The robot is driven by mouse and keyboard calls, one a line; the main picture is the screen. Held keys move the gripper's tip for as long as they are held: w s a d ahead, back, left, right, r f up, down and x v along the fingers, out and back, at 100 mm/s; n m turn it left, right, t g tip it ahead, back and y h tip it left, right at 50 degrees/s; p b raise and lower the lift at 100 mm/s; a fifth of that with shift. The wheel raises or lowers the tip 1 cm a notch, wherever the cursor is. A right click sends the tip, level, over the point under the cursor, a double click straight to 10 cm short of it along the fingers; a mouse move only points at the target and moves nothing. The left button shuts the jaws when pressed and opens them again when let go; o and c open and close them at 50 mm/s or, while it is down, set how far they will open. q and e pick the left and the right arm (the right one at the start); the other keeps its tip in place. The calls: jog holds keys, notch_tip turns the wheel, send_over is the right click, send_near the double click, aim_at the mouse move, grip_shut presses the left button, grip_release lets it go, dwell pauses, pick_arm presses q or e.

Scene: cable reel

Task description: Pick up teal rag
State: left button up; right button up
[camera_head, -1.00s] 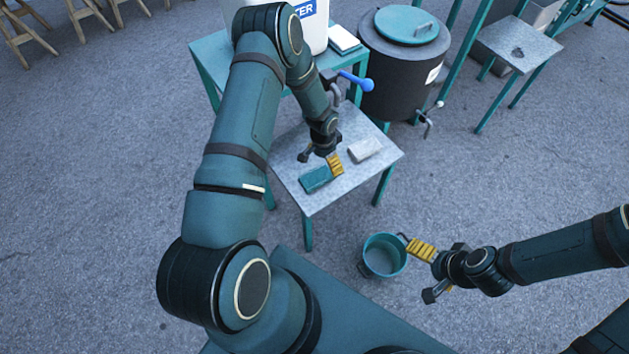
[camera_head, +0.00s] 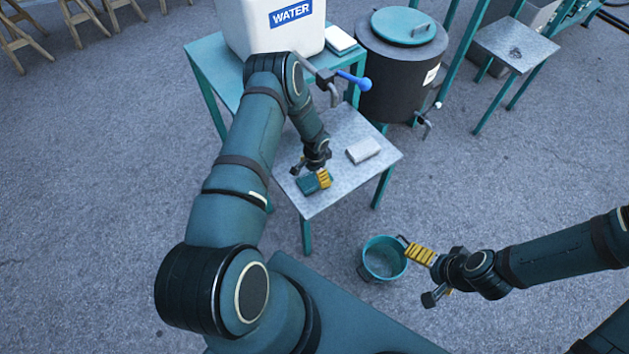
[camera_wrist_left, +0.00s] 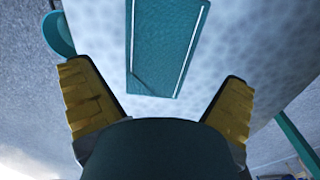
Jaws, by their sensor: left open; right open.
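The teal rag (camera_head: 309,187) lies flat on the small metal-topped table, near its left corner. It also shows in the left wrist view (camera_wrist_left: 166,40) as a folded teal rectangle with pale stripes along its long sides. My left gripper (camera_head: 312,178) is open and low over the rag, hiding part of it in the head view. In the left wrist view, its yellow-padded fingers stand wide apart and the rag is ahead, between their lines. My right gripper (camera_head: 422,272) is open and empty beside the teal bucket.
A pale folded cloth or block (camera_head: 363,150) lies on the same table (camera_head: 350,185). The teal bucket (camera_head: 384,259) stands on the ground in front. Behind are a white water container (camera_head: 268,30) with a blue-handled tap (camera_head: 355,80) and a dark drum (camera_head: 398,80).

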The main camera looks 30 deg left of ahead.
aim_at(314, 179)
pick_arm(q)
jog(key=f, duration=0.4)
jog(key=shift+s+b, duration=0.25)
jog(key=shift+b, duration=0.15)
jog(key=shift+c, duration=0.3)
jog(key=c, duration=1)
jog(key=shift+c, duration=0.3)
notch_tip(314, 179, up, 10)
jog(key=shift+r+p, duration=0.1)
jog(key=shift+p, duration=0.95)
